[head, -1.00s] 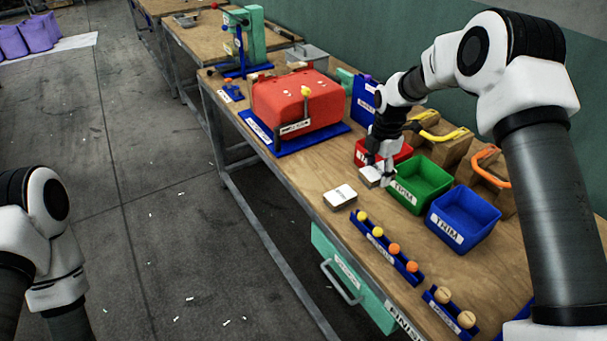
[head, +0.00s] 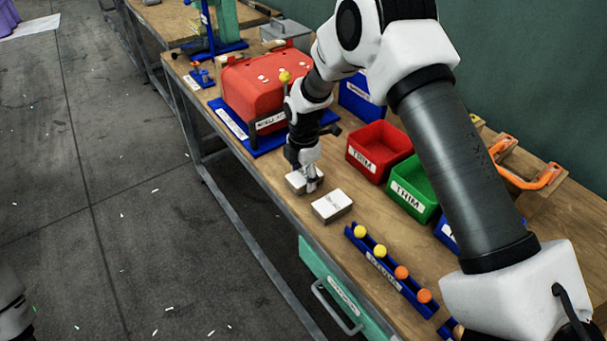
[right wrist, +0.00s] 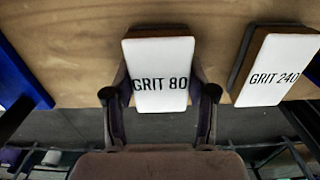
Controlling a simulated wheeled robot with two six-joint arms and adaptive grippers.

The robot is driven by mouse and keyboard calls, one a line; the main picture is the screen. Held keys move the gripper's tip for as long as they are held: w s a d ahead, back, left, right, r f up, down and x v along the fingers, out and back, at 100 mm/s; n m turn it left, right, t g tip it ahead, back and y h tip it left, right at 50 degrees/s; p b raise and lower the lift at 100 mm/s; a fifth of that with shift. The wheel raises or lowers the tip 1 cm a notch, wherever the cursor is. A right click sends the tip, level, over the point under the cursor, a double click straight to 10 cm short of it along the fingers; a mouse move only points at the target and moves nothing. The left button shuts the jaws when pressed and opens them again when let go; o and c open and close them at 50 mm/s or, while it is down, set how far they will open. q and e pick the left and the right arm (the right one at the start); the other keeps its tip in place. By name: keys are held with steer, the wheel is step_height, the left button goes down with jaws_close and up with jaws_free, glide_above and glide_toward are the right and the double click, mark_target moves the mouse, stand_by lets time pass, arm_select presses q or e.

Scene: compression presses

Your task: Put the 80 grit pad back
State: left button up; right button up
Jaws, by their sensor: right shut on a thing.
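The 80 grit pad (head: 295,181) is a small white-topped block, and its label "GRIT 80" reads clearly in the right wrist view (right wrist: 160,62). My right gripper (head: 309,186) is shut on it, with one finger on each side (right wrist: 160,95). It holds the pad at the bench's front edge, on or just above the wood; I cannot tell which. The "GRIT 240" pad (head: 332,206) lies on the bench to the right of it, apart by a small gap, and also shows in the right wrist view (right wrist: 279,68). My left gripper is out of view.
A red press (head: 262,88) on a blue base stands to the left. A red bin (head: 366,163) and a green bin (head: 407,205) stand behind the pads. A blue rack (head: 376,264) with yellow and orange knobs lies to the right. A green drawer (head: 335,290) hangs below.

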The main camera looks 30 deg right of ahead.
mark_target(305, 176)
steer(key=shift+s+d+r, duration=0.1)
steer(key=shift+s+r, duration=0.1)
steer(key=shift+s, duration=0.3)
steer(key=shift+w+f, duration=0.1)
steer(key=shift+f, duration=0.1)
steer(key=o, duration=1)
steer(key=shift+w+f, duration=0.15)
steer(key=shift+w, duration=0.05)
steer(key=shift+o, duration=1.1)
steer(key=shift+w, duration=0.1)
steer(key=shift+s, duration=0.2)
steer(key=shift+r, duration=0.35)
steer(key=shift+w+r, duration=0.15)
steer(key=shift+r, duration=0.25)
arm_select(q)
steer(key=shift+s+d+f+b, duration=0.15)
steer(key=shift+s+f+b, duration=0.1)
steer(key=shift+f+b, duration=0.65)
arm_select(e)
step_height(305, 176, up, 11)
steer(key=shift+r, duration=0.15)
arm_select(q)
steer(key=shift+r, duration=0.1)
